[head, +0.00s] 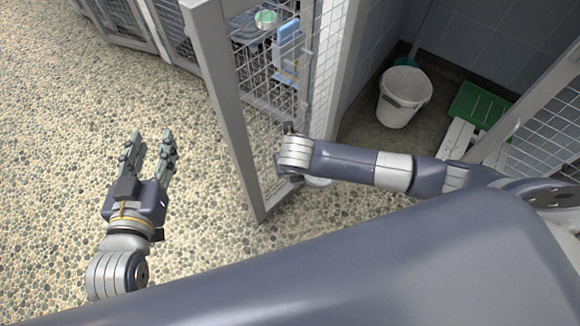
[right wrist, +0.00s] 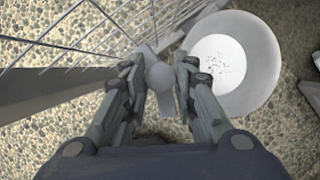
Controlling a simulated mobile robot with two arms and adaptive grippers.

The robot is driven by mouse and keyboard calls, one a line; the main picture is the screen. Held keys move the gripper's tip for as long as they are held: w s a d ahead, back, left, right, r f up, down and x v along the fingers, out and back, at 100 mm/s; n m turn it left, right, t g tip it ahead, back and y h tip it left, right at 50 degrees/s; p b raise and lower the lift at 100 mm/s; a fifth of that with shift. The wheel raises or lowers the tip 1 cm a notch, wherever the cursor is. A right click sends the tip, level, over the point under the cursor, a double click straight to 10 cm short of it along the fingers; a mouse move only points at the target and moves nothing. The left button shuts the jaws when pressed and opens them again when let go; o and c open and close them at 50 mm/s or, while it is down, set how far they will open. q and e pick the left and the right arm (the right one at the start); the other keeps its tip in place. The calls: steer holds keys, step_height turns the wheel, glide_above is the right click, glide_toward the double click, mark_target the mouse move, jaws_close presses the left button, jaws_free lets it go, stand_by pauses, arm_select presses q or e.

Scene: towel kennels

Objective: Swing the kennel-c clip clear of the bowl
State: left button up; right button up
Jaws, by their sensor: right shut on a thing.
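In the right wrist view, my right gripper (right wrist: 160,66) is shut on a pale grey clip (right wrist: 160,76) with a rounded knob, its fingers on either side. A white bowl (right wrist: 262,65) with a wide rim and dark specks inside stands just right of the fingers. I cannot tell whether the clip touches its rim. In the head view, my right arm hides the clip and most of the right gripper at the gate; a sliver of the bowl (head: 318,183) shows below the arm. My left gripper (head: 152,142) is open and empty above the pebbled floor.
A grey framed mesh gate (head: 228,110) stands open left of my right arm. Inside the kennel are a white bucket (head: 404,97) and a green slatted board (head: 480,104). More kennels (head: 122,22) line the back. The pebbled floor at left is clear.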

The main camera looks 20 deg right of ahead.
arm_select(q)
steer(key=shift+w+d+r+t, duration=0.15)
steer(key=shift+r+t, duration=0.35)
steer(key=shift+r, duration=0.2)
arm_select(e)
steer(key=shift+w+d, duration=0.1)
steer(key=o, duration=0.8)
steer(key=v, duration=1.2)
steer(key=shift+r, duration=0.1)
